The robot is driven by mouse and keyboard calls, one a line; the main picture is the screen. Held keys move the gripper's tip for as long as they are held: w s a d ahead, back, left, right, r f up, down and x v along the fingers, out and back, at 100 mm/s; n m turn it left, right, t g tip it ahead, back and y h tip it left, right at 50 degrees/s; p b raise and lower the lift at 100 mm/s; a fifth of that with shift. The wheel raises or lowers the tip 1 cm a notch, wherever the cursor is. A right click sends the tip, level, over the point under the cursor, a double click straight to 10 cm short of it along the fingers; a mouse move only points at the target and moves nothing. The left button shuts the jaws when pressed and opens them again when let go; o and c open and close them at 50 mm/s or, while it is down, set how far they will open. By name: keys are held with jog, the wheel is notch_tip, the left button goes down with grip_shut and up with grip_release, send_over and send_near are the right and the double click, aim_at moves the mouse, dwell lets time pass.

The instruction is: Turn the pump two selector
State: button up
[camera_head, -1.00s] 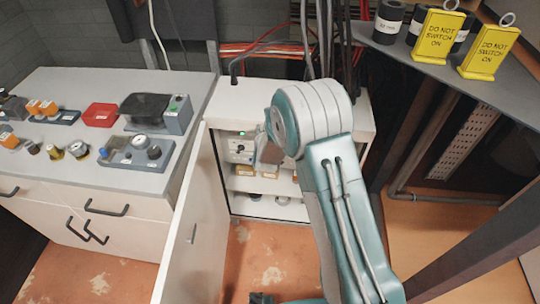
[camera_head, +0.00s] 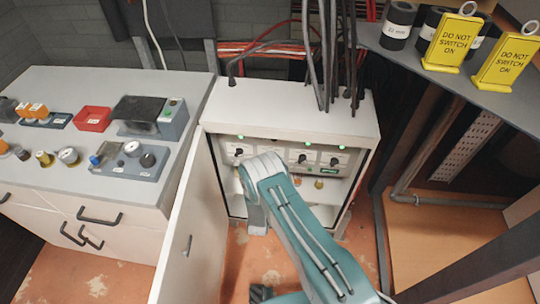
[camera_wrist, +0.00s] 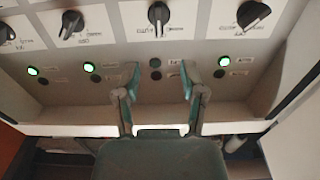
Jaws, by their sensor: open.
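The row of black selectors shows on the panel inside the open cabinet. In the wrist view the panel is upside down and the labels are too small to read surely. The selector straight ahead of my gripper (camera_wrist: 158,15) stands about vertical, with an unlit lamp (camera_wrist: 155,62) beside it. This appears to be the second from the left in the head view, where my arm hides it. My gripper (camera_wrist: 160,68) is open and empty, its two fingers on either side of the unlit lamp in the picture, apart from the selector.
Other selectors (camera_wrist: 71,24) (camera_wrist: 254,14) sit tilted on both sides, with green lamps (camera_wrist: 89,67) (camera_wrist: 224,61). The cabinet door (camera_head: 190,225) stands open at left. A workbench (camera_head: 60,85) with parts is further left. Yellow signs (camera_head: 452,42) stand on the right shelf.

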jog(key=w, duration=0.3)
jog(key=w+d, duration=0.1)
jog(key=w, duration=0.6)
jog(key=shift+d, duration=0.25)
grip_shut()
